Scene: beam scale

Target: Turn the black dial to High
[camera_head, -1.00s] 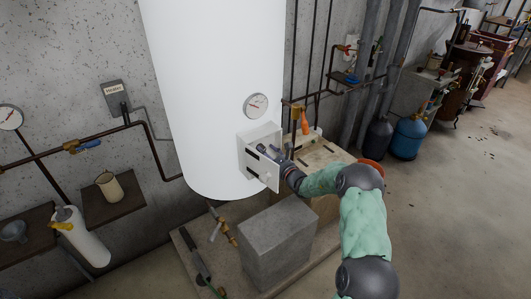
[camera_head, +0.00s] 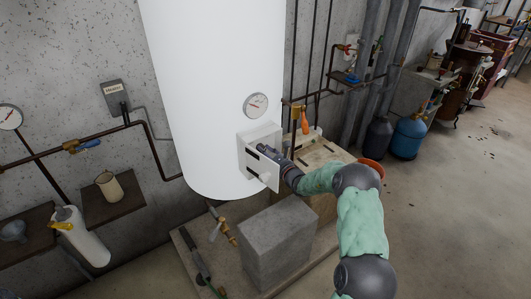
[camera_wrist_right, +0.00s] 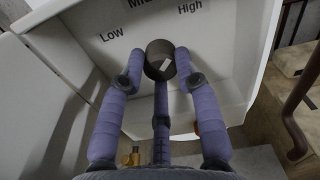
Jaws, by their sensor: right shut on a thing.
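The white control box (camera_head: 245,157) sits on the front of the tall white tank (camera_head: 215,80). In the right wrist view, the box panel (camera_wrist_right: 218,50) carries the words Low at left and High at right, with a partly cut-off word between them. The black dial (camera_wrist_right: 157,48) is between the purple fingers of my right gripper (camera_wrist_right: 160,72), which is shut on it. A short pale mark shows slanted on the dial. In the head view my right gripper (camera_head: 265,148) is at the box face and hides the dial. My left gripper is not in view.
A round gauge (camera_head: 256,105) is on the tank just above the box. A grey concrete block (camera_head: 277,240) stands below it, beside a brass valve (camera_head: 228,232). Pipes and an orange-topped item (camera_head: 305,122) are close at the right. Open floor lies further right.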

